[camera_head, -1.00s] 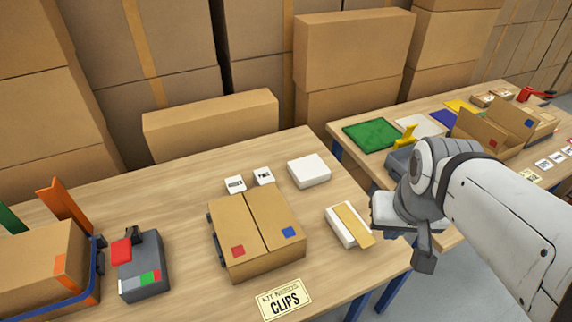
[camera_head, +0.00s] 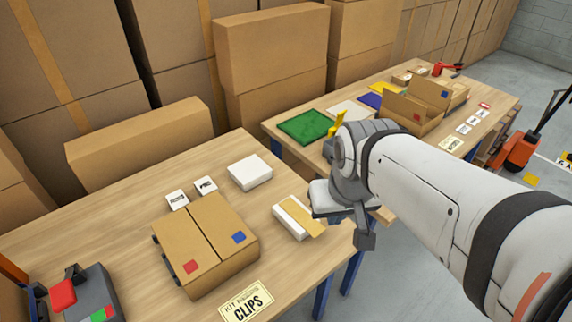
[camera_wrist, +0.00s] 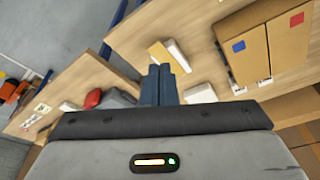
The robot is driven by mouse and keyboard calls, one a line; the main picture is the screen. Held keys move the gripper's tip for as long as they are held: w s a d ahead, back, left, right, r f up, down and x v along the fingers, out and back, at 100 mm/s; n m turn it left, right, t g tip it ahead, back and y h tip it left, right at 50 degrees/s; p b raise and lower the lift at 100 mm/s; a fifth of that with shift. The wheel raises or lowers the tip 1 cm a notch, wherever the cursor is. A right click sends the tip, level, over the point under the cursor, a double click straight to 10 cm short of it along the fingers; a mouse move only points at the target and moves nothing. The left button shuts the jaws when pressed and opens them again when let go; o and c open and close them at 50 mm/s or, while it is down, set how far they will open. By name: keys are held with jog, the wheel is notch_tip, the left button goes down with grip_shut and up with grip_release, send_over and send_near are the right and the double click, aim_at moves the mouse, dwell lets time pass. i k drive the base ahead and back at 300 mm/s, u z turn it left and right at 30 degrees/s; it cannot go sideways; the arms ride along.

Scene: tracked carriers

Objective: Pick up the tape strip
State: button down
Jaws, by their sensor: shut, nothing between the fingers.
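The tape strip (camera_head: 302,215) is a flat tan strip lying across a white block (camera_head: 290,222) near the right edge of the near table, one end overhanging the block. In the wrist view the tan strip (camera_wrist: 158,53) and the white block (camera_wrist: 177,54) show just beyond the fingertips. My gripper (camera_wrist: 160,68) is shut and empty, its two dark blue fingers together. In the head view my gripper (camera_head: 365,240) is to the right of the strip and apart from it, partly hidden by my wrist.
A closed carton (camera_head: 205,240) with red and blue squares stands left of the strip. A white box (camera_head: 250,173) and two small labelled cards lie behind. A CLIPS sign (camera_head: 247,303) lies at the front. A second table (camera_head: 290,160) stands at the back right with a green mat (camera_head: 303,128).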

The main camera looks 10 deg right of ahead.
aim_at(299, 213)
jog(key=u, duration=0.6)
jog(key=k, duration=0.85)
jog(key=z, duration=0.65)
jog(key=i, duration=0.95)
jog(key=z, duration=0.1)
